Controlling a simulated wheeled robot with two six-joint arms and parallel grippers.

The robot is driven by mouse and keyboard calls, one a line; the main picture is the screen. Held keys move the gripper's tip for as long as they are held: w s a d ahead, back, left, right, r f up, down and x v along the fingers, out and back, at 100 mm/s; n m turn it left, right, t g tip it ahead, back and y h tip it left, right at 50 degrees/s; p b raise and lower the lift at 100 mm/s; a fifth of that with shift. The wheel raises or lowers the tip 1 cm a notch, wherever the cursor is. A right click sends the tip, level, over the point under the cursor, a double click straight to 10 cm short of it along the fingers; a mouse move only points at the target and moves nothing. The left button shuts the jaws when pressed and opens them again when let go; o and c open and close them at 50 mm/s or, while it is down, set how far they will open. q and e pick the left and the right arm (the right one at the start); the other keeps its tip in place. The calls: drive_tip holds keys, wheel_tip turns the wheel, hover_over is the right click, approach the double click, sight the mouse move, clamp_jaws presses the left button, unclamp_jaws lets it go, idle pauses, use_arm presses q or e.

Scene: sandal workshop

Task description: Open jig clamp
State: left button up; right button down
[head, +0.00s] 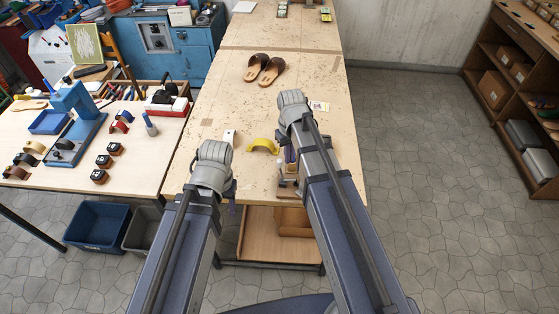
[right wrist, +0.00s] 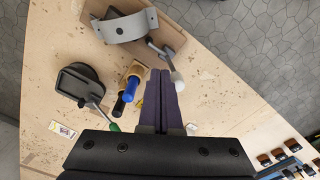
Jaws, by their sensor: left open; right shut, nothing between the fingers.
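The jig shows in the right wrist view as a brown base with a grey curved clamp bar (right wrist: 124,27) across it. A grey lever (right wrist: 166,52) with a pale rounded tip runs from the clamp toward my right gripper (right wrist: 161,72). The right gripper is shut and empty, its fingertips close beside the lever tip; I cannot tell if they touch. In the head view the right arm hides most of the jig and the right gripper (head: 290,156). My left gripper (head: 232,196) is open near the bench's front edge, mostly hidden by its wrist.
A yellow curved piece (head: 263,146) lies between the arms. Sandals (head: 264,69) lie farther back. A side table (head: 95,150) stands left.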

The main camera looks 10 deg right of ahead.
sight(281, 161)
drive_tip(key=shift+f+b, duration=2.05)
drive_tip(key=shift+f, duration=0.15)
drive_tip(key=shift+a, duration=0.15)
drive_tip(key=shift+w+a+f+b, duration=0.15)
drive_tip(key=shift+w+a, duration=0.05)
drive_tip(key=shift+a, duration=0.35)
drive_tip(key=shift+w+a+f+b, duration=0.15)
drive_tip(key=shift+a, duration=0.35)
